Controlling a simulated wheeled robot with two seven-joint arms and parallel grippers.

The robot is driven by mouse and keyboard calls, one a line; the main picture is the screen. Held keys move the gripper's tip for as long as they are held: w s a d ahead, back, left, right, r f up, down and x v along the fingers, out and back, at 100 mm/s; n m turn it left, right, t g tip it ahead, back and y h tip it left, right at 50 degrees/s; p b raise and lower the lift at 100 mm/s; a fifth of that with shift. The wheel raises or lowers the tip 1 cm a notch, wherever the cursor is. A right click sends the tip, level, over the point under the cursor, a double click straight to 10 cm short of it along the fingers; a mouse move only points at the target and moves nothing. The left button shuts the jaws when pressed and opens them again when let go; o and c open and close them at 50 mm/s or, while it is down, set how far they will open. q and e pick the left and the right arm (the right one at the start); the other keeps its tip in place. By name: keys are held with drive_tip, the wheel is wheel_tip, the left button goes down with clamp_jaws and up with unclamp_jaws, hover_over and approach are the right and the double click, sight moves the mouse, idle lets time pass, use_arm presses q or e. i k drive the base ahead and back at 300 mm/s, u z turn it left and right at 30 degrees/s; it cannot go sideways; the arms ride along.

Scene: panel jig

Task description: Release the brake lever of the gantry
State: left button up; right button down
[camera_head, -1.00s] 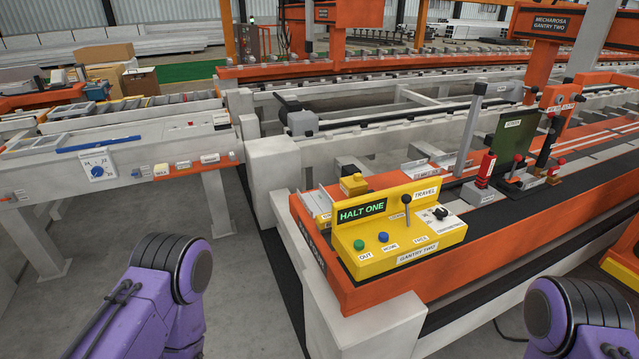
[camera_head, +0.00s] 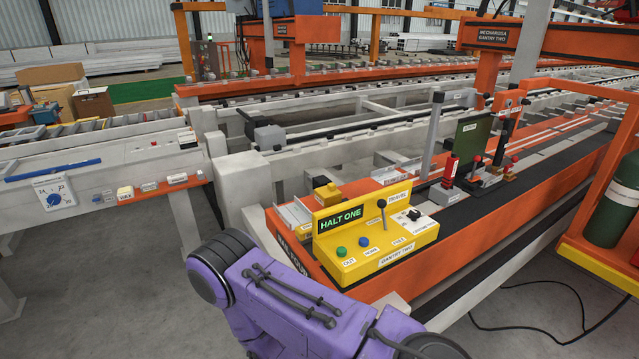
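The yellow gantry control box (camera_head: 375,250) stands on the near end of the orange beam, with a "HALT ONE" display (camera_head: 341,219), a "TRAVEL" lever (camera_head: 383,213) with a dark knob, and green and blue buttons. Behind it on the beam are a red upright part (camera_head: 450,168) and small levers with red knobs (camera_head: 478,160). Their labels are too small to read, so I cannot tell which one is the brake lever. A purple arm link of mine crosses the bottom middle, in front of the box's lower left. Neither gripper is in view.
A grey post (camera_head: 433,135) and a dark green panel (camera_head: 468,145) rise from the beam. A dark green cylinder (camera_head: 612,205) stands in an orange frame at the right. A black cable (camera_head: 530,328) lies on the open floor. A roller bench (camera_head: 90,180) is at the left.

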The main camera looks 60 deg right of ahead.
sight(381, 204)
drive_tip(key=u, duration=0.05)
drive_tip(key=i, duration=2.1)
drive_tip(key=z, duration=3.1)
